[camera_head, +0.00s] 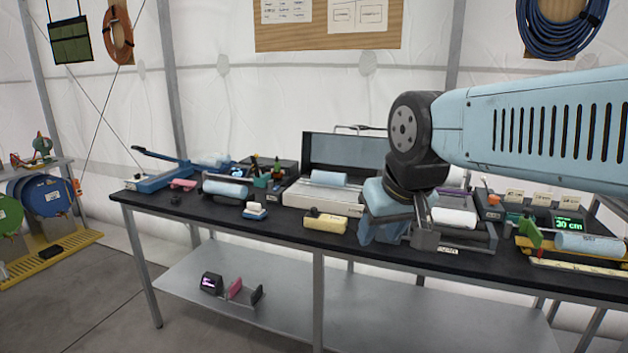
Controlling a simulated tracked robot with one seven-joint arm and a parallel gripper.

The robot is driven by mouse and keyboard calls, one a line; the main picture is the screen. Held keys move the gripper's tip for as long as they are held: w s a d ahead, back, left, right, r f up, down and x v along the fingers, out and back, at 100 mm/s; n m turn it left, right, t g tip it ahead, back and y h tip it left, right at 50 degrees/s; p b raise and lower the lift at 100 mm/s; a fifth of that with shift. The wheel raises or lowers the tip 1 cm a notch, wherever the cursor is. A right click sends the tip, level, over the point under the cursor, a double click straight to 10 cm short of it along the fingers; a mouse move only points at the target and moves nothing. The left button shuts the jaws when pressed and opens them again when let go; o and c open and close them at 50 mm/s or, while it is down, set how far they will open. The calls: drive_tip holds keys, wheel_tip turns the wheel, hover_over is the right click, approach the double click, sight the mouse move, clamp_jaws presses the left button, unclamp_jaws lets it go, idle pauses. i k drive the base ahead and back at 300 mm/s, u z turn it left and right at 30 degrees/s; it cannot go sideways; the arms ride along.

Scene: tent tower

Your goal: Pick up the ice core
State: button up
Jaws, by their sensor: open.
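Several pale blue cylinders that look like ice cores are on the black-topped table. One core (325,178) lies in an open case at the back middle. A second core (225,187) lies in a dark cradle on the left. A third core (590,244) lies on a yellow measuring tray (570,265) at the right. My gripper (397,238) is open and points down over the middle right of the table, beside a dark tray (470,238) with a white roll. My gripper and arm hide what is directly behind them. I cannot tell whether it touches anything.
The open case (343,151) has a raised dark lid. A cream block (325,222) and a small blue-and-white item (255,210) lie near the front edge. A blue lever tool (165,178) is at the far left. Bare tabletop (285,220) shows between the small items.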

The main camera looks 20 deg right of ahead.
sight(327, 178)
drive_tip(key=i, duration=1.65)
drive_tip(key=z, duration=0.05)
